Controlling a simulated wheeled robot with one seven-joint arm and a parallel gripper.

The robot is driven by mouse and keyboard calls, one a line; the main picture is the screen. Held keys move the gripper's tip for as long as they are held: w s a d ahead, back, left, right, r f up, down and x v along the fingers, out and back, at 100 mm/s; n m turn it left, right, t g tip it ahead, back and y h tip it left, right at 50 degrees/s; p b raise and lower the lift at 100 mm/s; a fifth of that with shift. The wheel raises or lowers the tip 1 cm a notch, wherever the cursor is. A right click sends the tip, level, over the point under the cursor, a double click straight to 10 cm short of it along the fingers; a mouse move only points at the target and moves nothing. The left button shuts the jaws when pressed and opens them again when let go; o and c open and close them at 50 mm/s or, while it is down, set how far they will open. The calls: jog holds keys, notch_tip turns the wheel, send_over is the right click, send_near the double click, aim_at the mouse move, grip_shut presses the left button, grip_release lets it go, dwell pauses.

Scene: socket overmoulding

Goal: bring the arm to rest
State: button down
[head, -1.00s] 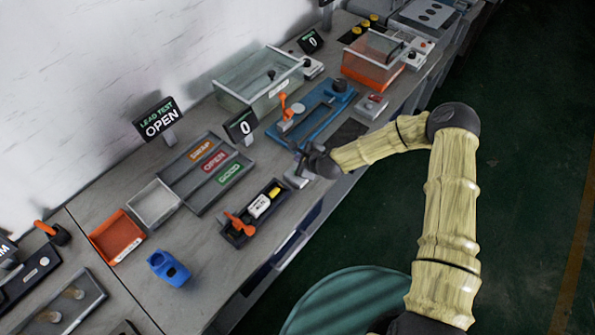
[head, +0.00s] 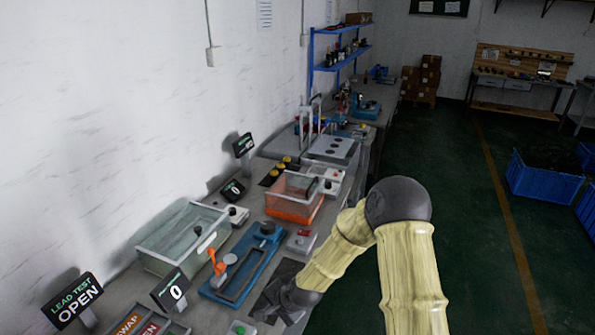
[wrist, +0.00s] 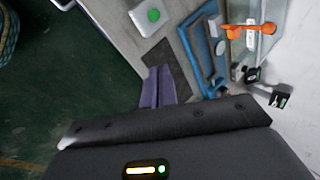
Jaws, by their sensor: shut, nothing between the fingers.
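My gripper (head: 268,303) is low over the bench at the near edge of a dark mat (head: 289,270), in front of the blue fixture with the orange lever (head: 243,272). In the wrist view its two purple-grey fingers (wrist: 157,86) lie together with nothing between them, beside the dark mat (wrist: 168,58). My arm reaches in from the lower right of the head view, bent at the elbow. In the head view the fingers are dark and hard to make out against the mat.
A small box with a green button (head: 241,328) sits near the gripper. A clear bin (head: 184,238) and an orange-based bin (head: 293,199) stand farther along the bench. A "0" display (head: 171,291) stands to the left. The green floor right of the bench is clear near the arm.

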jog(key=s+d+r+n+h, duration=0.2)
jog(key=s+d+r+n, duration=0.2)
jog(key=s+d+r, duration=0.4)
jog(key=s+d+r+n+g+h+b, duration=0.1)
jog(key=s+d+r+n+h, duration=0.2)
jog(key=s+d+r, duration=0.5)
jog(key=d+n, duration=0.1)
jog(key=d, duration=0.5)
jog(key=shift+s+r+g, duration=0.15)
jog(key=shift+s+g, duration=0.15)
jog(key=shift+s, duration=0.05)
jog(key=shift+d, duration=0.1)
dwell(0.4)
dwell(1.2)
